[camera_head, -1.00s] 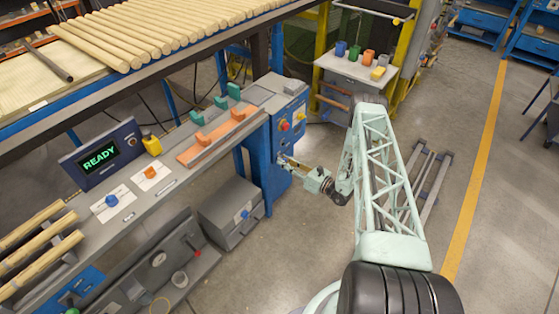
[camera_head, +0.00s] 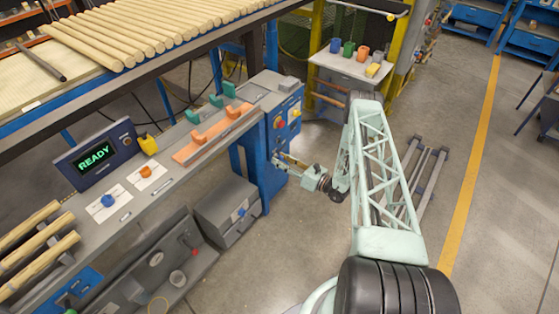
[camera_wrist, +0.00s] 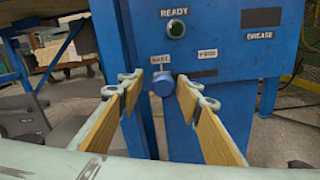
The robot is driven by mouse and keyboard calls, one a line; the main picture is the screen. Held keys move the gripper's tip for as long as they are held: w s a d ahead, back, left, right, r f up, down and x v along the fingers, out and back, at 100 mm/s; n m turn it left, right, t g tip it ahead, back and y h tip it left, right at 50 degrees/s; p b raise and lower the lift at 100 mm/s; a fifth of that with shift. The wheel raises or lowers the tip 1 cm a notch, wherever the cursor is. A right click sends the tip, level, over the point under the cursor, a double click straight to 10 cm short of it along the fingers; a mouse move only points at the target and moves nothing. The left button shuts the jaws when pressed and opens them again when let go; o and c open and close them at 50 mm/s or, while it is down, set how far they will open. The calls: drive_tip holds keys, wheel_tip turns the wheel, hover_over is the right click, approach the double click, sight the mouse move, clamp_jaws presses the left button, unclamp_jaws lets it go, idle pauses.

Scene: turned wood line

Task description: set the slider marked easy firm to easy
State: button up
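A blue panel (camera_wrist: 225,30) fills the middle of the wrist view. On it a round blue knob (camera_wrist: 162,85) sits at the left, under a label that seems to read EASY (camera_wrist: 160,59). A label that seems to read FIRM (camera_wrist: 207,53) is to its right, above a dark slot (camera_wrist: 205,74). My gripper (camera_wrist: 161,80) is open, one finger on each side of the knob, with visible gaps to both. Whether the tips reach past the knob is hard to tell. In the head view my gripper (camera_head: 286,162) is at the side of the blue cabinet (camera_head: 262,165).
In the head view a bench (camera_head: 165,190) with a READY display (camera_head: 95,157) is left. Open floor (camera_head: 300,250) lies below my gripper.

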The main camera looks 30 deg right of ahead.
drive_tip(key=v, duration=1.1)
drive_tip(key=shift+s+a, duration=0.2)
idle(0.4)
